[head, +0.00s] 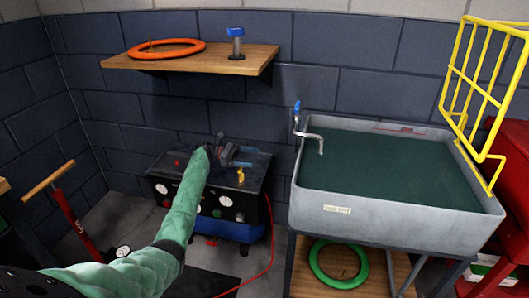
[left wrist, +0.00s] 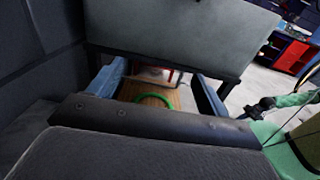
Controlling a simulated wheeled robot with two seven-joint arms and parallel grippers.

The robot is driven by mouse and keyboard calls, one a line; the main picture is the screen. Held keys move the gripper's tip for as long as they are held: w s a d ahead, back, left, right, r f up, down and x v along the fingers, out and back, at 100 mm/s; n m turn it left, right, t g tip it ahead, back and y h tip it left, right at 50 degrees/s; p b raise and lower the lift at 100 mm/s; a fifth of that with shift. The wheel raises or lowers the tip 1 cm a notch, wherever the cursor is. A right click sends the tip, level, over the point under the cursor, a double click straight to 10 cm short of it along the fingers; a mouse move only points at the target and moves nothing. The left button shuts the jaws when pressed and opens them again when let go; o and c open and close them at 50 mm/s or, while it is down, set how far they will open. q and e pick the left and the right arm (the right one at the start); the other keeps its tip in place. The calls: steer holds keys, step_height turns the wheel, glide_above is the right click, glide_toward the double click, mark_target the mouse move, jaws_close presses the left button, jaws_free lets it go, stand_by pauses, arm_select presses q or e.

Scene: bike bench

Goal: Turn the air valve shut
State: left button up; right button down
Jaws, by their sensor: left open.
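A small brass-coloured fitting (head: 240,175) shows at the front of the dark compressor unit (head: 165,188); it could be the air valve, but it is too small to tell how it is turned. My left gripper (head: 238,153), at the end of the green-sleeved arm, is over the unit's top, just above and behind the fitting. In the left wrist view my left gripper (left wrist: 158,72) is open, with nothing between its fingers. The fitting does not show there. A dark end on a green sleeve (left wrist: 268,106), apparently my right gripper, is small at the right; its jaws are unclear.
A grey sink (head: 325,205) with a blue-handled tap (head: 297,108) stands right of the compressor. A green ring (head: 338,280) lies on the shelf below. A wooden shelf (head: 195,63) is above. A red hose (head: 270,240) trails on the floor. A red floor pump (head: 75,220) stands left.

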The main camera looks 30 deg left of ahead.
arm_select(q)
steer(key=d+r, duration=0.4)
steer(key=d, duration=0.3)
steer(key=shift+d+r+p, duration=0.25)
steer(key=shift+d+p, duration=0.05)
